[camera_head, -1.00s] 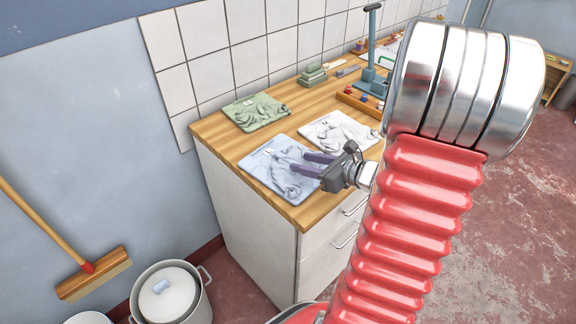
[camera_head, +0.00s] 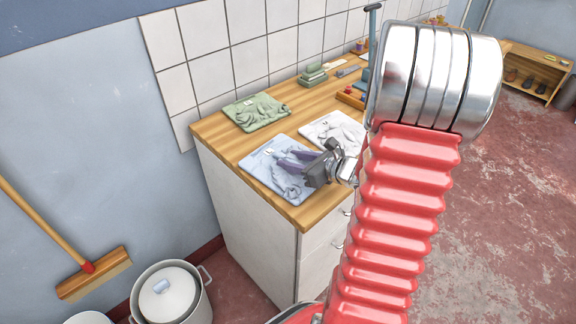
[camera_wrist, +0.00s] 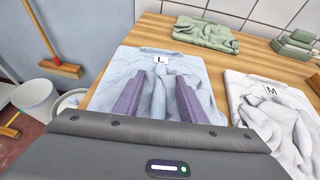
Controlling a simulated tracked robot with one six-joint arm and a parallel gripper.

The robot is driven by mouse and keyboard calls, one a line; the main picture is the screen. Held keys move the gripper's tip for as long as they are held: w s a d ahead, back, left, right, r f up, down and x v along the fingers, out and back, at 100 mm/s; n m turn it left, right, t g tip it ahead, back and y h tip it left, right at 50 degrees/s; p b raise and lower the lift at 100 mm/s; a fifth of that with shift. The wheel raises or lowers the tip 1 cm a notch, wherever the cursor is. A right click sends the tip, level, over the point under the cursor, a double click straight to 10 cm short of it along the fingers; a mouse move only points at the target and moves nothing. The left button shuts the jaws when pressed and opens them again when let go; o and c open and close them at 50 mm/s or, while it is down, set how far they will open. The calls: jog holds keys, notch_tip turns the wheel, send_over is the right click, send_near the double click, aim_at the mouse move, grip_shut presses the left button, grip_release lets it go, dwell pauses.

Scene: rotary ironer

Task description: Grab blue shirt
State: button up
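The blue shirt (camera_head: 262,172), pale blue and folded, lies on the near left end of the wooden counter (camera_head: 213,140). In the wrist view the shirt (camera_wrist: 118,72) shows a label with the letter L near its collar. My gripper (camera_head: 283,158) is over the shirt, with purple fingers pointing along it towards the label. In the wrist view my gripper (camera_wrist: 161,78) is open, its fingers apart with folds of blue cloth visible between them. I cannot tell whether the fingers touch the cloth. The gripper body hides the shirt's near part.
A white shirt (camera_head: 335,132) marked M lies right of the blue one, and a green shirt (camera_head: 256,110) lies behind. Stacked green blocks (camera_head: 313,75) stand farther back. A broom (camera_head: 92,275) and a lidded pot (camera_head: 170,290) are on the floor at left.

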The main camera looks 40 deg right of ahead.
jog(key=shift+c, duration=0.4)
grip_shut()
dwell(0.4)
